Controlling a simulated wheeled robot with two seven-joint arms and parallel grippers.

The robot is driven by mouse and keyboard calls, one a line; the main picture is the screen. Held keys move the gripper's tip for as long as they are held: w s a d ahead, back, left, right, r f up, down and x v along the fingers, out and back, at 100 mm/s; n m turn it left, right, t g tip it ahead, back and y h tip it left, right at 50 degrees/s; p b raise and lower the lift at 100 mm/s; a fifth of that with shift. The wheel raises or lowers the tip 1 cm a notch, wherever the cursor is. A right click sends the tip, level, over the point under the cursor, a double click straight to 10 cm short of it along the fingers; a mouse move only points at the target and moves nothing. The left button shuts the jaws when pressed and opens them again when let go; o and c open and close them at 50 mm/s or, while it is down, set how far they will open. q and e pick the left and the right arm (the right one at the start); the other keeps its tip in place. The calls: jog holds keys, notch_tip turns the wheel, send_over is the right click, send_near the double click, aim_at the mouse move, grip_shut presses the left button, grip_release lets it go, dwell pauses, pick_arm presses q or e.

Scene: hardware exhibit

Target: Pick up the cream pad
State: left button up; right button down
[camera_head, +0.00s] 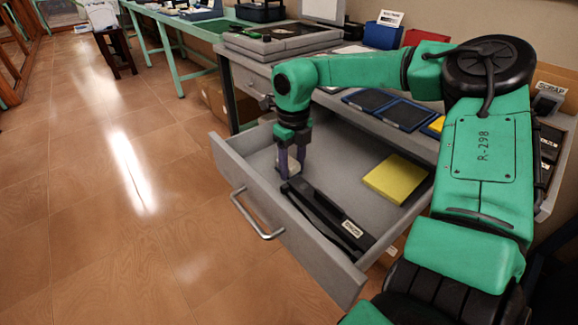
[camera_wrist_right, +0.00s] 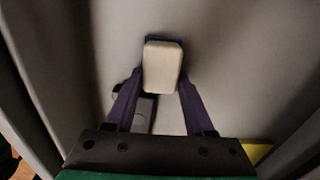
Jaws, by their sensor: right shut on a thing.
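The cream pad (camera_wrist_right: 161,68) is a small block with rounded corners. In the right wrist view it sits between the two fingertips of my right gripper (camera_wrist_right: 160,80), which is shut on it. In the head view my right gripper (camera_head: 291,165) points down inside the open grey drawer (camera_head: 228,158), near its front left part. The pad is small and mostly hidden by the fingers there. I cannot tell whether it touches the drawer floor. My left gripper is not in view.
A long black tool (camera_head: 325,218) with a label lies along the drawer front, close to my right gripper. A yellow pad (camera_head: 396,179) lies at the drawer's right. Dark blue trays (camera_head: 404,115) lie on the desk above. The drawer floor between is clear.

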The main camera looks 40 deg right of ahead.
jog(key=shift+r, duration=0.15)
notch_tip(320, 180, up, 11)
jog(key=p, duration=0.3)
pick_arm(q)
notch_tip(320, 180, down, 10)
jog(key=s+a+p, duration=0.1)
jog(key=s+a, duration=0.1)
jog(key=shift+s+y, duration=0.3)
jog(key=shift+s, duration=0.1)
pick_arm(e)
notch_tip(320, 180, up, 9)
send_over(293, 164)
